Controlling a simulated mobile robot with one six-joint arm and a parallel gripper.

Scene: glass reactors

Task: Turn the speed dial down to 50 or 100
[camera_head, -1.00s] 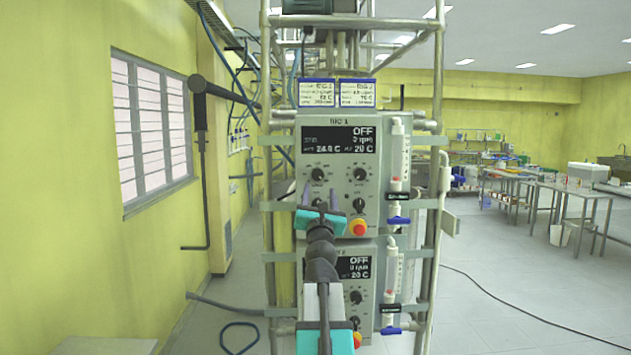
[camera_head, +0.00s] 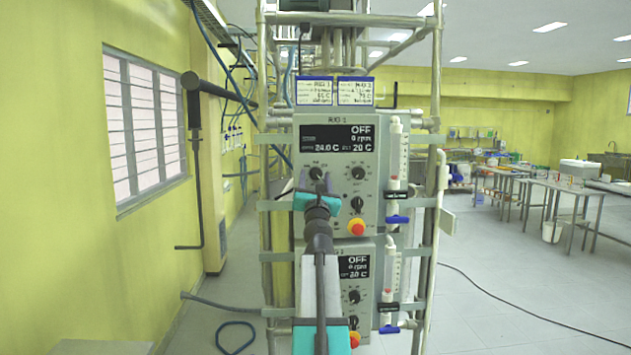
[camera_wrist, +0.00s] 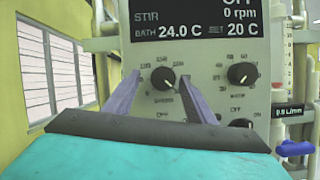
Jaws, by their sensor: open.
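The upper control box (camera_head: 375,150) has a dark display reading OFF, 0 rpm, 24.0 C and set 20 C. Its left dial (camera_wrist: 163,78), black with a white pointer, has a numbered scale too small to read surely; it looks like the speed dial. It also shows in the head view (camera_head: 317,173). My gripper (camera_wrist: 160,76) is open, with one finger on each side of this dial. Whether the fingers touch it I cannot tell. The right dial (camera_wrist: 242,74) is to the right, outside the fingers.
A lower dial (camera_head: 357,203) and a red-yellow emergency button (camera_head: 356,227) sit below right. A flowmeter with a blue valve (camera_head: 397,219) is at the box's right side. A second control box (camera_head: 362,300) is beneath. Metal frame posts (camera_head: 437,180) flank the boxes.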

